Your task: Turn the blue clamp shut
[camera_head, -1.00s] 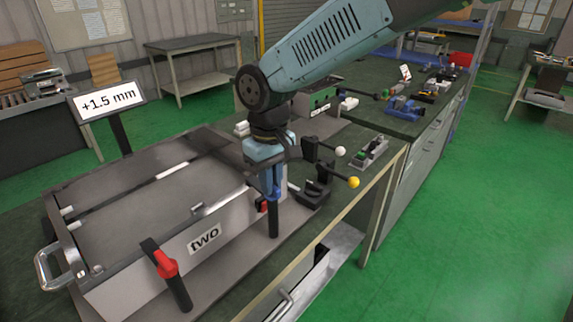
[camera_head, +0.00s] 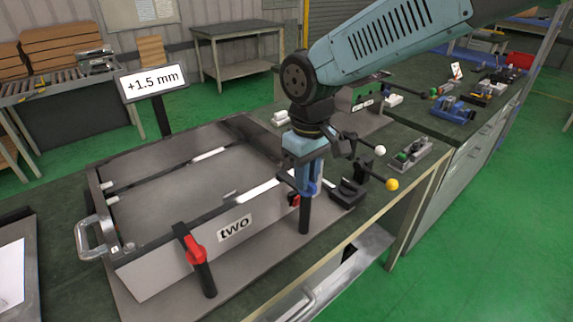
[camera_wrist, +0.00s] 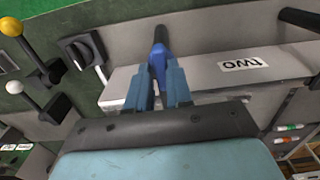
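The blue clamp (camera_wrist: 158,62) shows in the wrist view as a blue lever on a dark post at the fixture's edge. In the head view its blue part (camera_head: 314,188) is mostly hidden by my gripper (camera_head: 305,182), above the dark post (camera_head: 304,215). In the wrist view my gripper (camera_wrist: 161,88) has its two blue-grey fingers on either side of the blue lever, with little or no gap. A second clamp with a red lever (camera_head: 195,250) stands on the front edge, left of the "two" label (camera_head: 235,228).
A sign (camera_head: 152,82) reads +1.5 mm. White (camera_head: 380,150) and yellow (camera_head: 392,184) ball-ended levers stick out just right of my gripper. The right bench holds small parts.

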